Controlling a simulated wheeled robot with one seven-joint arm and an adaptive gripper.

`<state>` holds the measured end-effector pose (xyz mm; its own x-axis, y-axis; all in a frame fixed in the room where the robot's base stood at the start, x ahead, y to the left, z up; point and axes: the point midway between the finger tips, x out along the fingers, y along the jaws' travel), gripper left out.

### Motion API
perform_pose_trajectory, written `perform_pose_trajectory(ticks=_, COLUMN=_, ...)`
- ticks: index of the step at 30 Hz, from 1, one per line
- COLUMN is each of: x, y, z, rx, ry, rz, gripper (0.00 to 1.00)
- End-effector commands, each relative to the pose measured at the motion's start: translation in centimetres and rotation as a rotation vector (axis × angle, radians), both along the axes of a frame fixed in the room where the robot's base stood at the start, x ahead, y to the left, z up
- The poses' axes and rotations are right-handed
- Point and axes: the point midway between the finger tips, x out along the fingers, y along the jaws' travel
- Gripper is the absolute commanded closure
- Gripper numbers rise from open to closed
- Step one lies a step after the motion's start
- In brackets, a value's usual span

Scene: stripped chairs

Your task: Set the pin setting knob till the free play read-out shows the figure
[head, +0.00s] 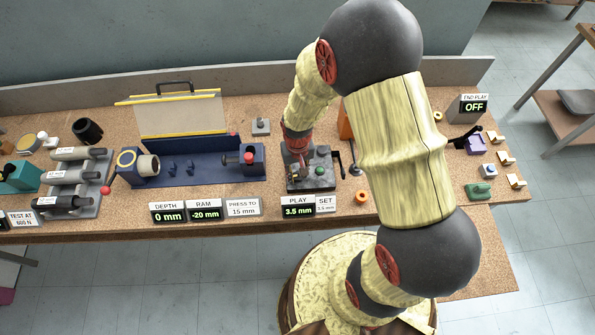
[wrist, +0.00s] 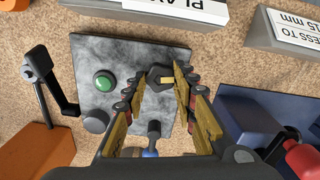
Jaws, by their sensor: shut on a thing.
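The pin setting knob (wrist: 157,78) is a dark knob with a yellow pointer on a mottled grey plate (wrist: 150,52) in the wrist view. My gripper (wrist: 162,84) is shut on it, one finger on each side. In the head view my gripper (head: 297,158) comes down onto the grey fixture (head: 328,183) and mostly hides the knob. The free play read-out (head: 297,211) shows 3.5 mm. The SET card (head: 326,205) beside it has small print that looks like 3.5 mm.
A green button (wrist: 105,82) and a black crank lever (wrist: 52,82) are close to my fingers. A blue press (head: 195,165) with a red knob stands left of the fixture. An orange ring (head: 362,196) lies to its right. The END PLAY display (head: 474,105) reads OFF.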

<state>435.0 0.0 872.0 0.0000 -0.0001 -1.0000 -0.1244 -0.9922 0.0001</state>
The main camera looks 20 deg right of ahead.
Motion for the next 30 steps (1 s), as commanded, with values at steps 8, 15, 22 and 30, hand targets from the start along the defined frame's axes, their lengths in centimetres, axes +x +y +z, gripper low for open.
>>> perform_pose_trajectory(ticks=8, x=-0.01, y=0.00, z=0.03, rx=0.000, ry=0.001, rz=-0.179, gripper=0.98)
perform_pose_trajectory(ticks=15, x=-0.01, y=0.00, z=-0.01, rx=0.000, ry=0.001, rz=-0.190, gripper=0.98)
perform_pose_trajectory(ticks=22, x=-0.01, y=0.00, z=-0.01, rx=0.000, ry=0.001, rz=-0.189, gripper=0.64)
perform_pose_trajectory(ticks=30, x=0.00, y=0.00, z=0.00, rx=0.000, ry=0.000, rz=-0.188, gripper=0.54)
